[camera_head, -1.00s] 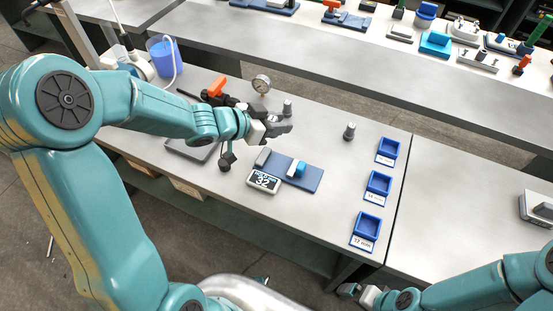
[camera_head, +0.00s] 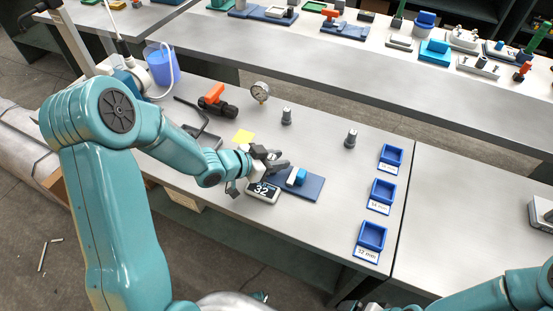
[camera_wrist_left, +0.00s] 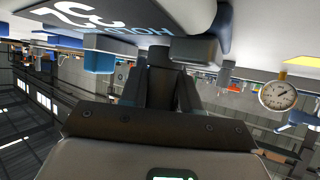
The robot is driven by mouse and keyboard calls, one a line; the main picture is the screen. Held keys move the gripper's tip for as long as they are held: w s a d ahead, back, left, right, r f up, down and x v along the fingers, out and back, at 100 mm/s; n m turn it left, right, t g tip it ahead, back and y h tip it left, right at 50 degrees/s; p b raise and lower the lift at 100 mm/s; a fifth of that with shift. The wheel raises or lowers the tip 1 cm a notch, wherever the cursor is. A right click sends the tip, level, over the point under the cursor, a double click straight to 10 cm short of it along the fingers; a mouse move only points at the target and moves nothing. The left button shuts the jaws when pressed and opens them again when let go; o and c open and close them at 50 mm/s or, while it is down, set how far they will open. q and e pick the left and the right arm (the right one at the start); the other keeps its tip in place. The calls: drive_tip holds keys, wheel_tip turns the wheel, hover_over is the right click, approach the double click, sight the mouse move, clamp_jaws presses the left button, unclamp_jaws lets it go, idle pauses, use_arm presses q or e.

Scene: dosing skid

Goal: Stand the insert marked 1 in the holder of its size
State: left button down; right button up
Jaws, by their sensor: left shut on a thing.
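My left gripper (camera_head: 280,163) is shut on a small grey piece, mostly hidden between the fingers, just above the gauge. It also shows in the left wrist view (camera_wrist_left: 165,75); no mark is readable on the piece. The gauge has a blue base (camera_head: 312,187), a blue-and-white slide (camera_head: 297,177) and a display (camera_head: 263,191) reading 32. Two grey inserts, one (camera_head: 286,116) behind the gripper and one (camera_head: 350,139) further right, stand upright on the table. Three blue holders stand at the right: far (camera_head: 391,155), middle (camera_head: 383,190) and near (camera_head: 372,236), the near one labelled 12 mm.
A pressure gauge (camera_head: 260,92), an orange-handled valve (camera_head: 214,100), a yellow note (camera_head: 243,136) and a blue beaker (camera_head: 161,64) lie or stand at the back left. The bench between the gauge base and holders is clear. My right arm (camera_head: 490,294) crosses the bottom right corner.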

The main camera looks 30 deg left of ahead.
use_arm(q)
drive_tip(key=shift+f, duration=0.25)
drive_tip(key=c, duration=0.8)
unclamp_jaws()
drive_tip(key=shift+r, duration=0.1)
drive_tip(key=shift+a, duration=0.1)
